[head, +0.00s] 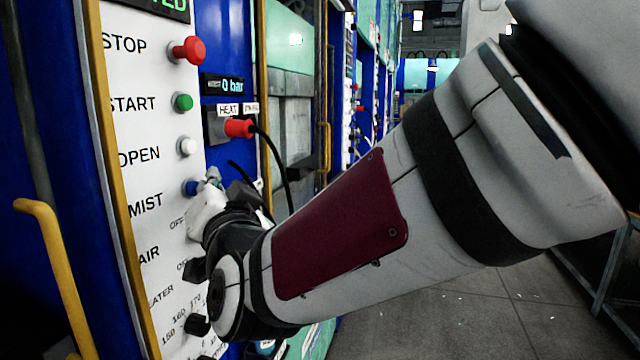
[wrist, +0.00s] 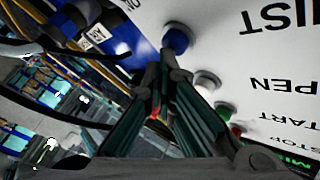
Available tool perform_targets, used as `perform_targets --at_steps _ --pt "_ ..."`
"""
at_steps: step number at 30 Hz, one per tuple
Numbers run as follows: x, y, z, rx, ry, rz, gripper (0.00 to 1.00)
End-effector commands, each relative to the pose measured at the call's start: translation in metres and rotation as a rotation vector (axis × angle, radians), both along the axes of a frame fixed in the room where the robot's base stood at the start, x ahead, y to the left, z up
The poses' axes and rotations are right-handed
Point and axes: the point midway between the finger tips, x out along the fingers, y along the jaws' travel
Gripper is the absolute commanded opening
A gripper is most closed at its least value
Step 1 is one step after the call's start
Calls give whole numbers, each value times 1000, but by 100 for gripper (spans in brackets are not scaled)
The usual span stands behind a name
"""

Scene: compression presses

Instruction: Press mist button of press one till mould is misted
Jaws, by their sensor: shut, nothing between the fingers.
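The white control panel (head: 135,75) of a blue press stands at the left in the head view. The blue button (head: 190,187) beside the word MIST is partly in view just left of my gripper (head: 212,182). In the wrist view the blue button (wrist: 177,38) sits just beyond the tips of my gripper (wrist: 168,76). The fingers are shut with nothing between them. The tips are at or very close to the button; I cannot tell whether they touch it. The mould cannot be made out.
Red STOP (head: 188,50), green START (head: 183,102) and white OPEN (head: 187,147) buttons are above MIST. A red plug (head: 239,128) with a black cable is close to my gripper. A yellow handle (head: 55,260) is at left.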

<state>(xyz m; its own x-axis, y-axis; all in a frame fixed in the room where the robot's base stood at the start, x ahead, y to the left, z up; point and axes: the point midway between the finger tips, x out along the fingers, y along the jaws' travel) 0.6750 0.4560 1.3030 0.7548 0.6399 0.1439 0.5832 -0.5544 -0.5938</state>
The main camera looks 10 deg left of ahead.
Motion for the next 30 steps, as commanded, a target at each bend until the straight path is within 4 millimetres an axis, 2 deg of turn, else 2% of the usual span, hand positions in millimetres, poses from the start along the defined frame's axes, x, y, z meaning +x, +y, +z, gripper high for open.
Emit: perform_targets --at_steps 8,19,30 --pt "-1 -14 0 1 -2 -1 0" --pt "-1 -17 0 0 -1 -1 0" --pt "-4 -48 0 -1 -3 -2 0"
